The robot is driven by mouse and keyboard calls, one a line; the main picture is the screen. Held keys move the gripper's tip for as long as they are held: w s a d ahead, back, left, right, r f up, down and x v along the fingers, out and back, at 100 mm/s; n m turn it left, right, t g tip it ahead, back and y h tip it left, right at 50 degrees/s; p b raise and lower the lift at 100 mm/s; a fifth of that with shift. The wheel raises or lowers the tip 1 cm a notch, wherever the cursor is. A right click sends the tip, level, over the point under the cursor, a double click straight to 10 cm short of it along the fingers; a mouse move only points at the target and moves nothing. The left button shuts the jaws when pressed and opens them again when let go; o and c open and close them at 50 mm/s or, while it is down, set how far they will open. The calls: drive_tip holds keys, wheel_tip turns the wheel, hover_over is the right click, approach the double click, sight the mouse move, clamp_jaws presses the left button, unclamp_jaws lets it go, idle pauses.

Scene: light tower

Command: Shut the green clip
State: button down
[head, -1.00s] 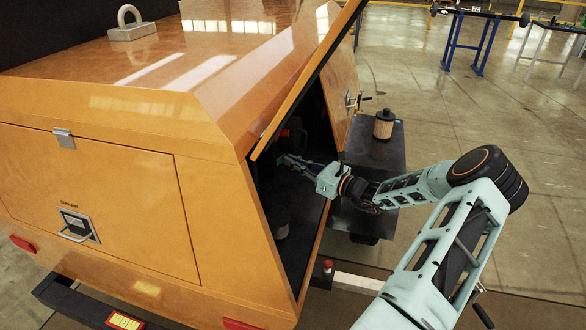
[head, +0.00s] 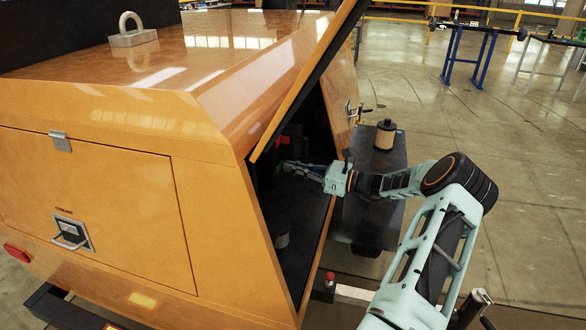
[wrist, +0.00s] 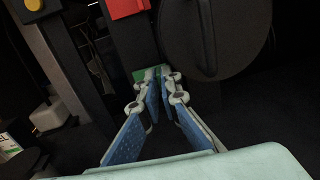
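The green clip (wrist: 139,75) shows as a small green patch in the wrist view, at and just left of my fingertips. Much of it is hidden behind the fingers, so I cannot tell its position or whether they touch it. My gripper (wrist: 163,78) points at it with a narrow gap between its blue-padded fingers, which hold nothing that I can see. In the head view my gripper (head: 285,165) reaches through the raised side door of the orange housing (head: 85,200) into the dark compartment.
A red block (wrist: 127,8) is above the fingertips, and a large dark round part (wrist: 215,40) is close on the right. The open door panel (head: 310,80) hangs above my arm. A filter-like canister (head: 385,134) stands on a dark box (head: 375,205) outside.

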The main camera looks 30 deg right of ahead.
drive_tip(key=c, duration=2.2)
unclamp_jaws()
drive_tip(key=shift+o, duration=0.2)
drive_tip(key=v, duration=0.8)
drive_tip(key=shift+r, duration=0.1)
drive_tip(key=shift+c, duration=0.2)
